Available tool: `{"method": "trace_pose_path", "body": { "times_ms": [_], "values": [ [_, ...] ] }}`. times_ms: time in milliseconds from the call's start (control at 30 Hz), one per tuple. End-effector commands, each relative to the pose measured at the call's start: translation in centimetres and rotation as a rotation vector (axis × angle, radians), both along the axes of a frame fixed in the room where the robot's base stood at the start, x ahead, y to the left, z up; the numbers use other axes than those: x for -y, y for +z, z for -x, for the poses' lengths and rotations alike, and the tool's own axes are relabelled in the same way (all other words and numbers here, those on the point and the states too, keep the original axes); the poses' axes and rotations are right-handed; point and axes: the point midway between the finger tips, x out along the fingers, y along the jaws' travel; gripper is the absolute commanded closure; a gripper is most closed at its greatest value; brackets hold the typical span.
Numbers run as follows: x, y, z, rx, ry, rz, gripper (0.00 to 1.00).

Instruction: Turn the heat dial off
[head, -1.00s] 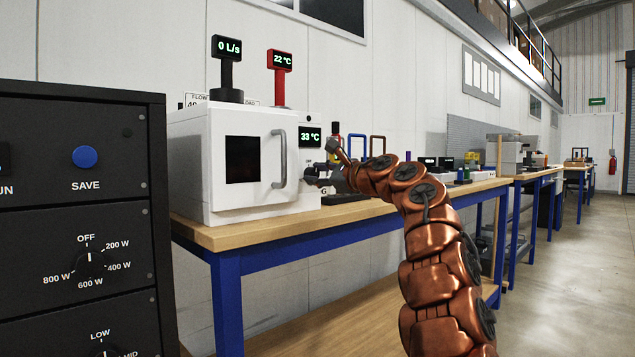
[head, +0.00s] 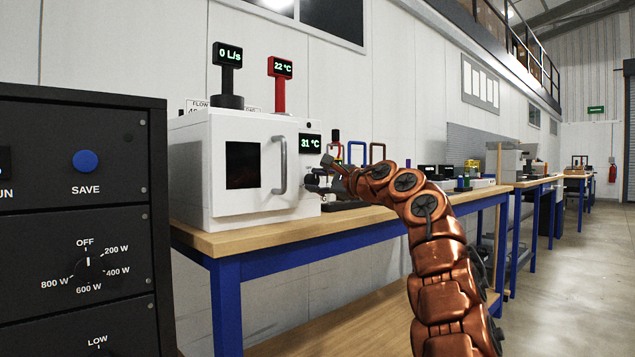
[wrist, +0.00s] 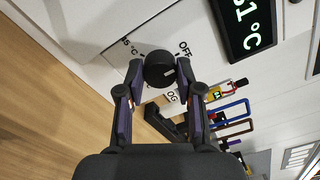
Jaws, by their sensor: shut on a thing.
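The heat dial (wrist: 157,70) is a round black knob on the white oven's front panel (wrist: 118,64), below the 31 °C display (wrist: 245,22). Its short white mark sits on the right side in the wrist view; the "OFF" label (wrist: 185,48) is to the dial's upper right. I cannot tell whether the mark lines up exactly with it. My gripper (wrist: 160,74) has its two fingers shut on opposite sides of the dial.
The oven stands on a wooden bench (head: 235,243) with blue legs. A black rack (head: 120,225) with a separate watt dial (head: 90,267) fills the left side. Coloured frames and small items stand on the bench right of the oven. The floor at right is clear.

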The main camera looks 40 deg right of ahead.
Motion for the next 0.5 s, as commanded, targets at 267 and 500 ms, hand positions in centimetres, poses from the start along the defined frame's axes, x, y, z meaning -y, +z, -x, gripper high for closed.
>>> {"method": "trace_pose_path", "body": {
  "times_ms": [267,500],
  "values": [
    [0.0,0.01,0.0,0.0,0.0,0.001,0.43],
    [0.0,0.02,0.01,0.0,0.0,0.0,0.39]
  ]
}}
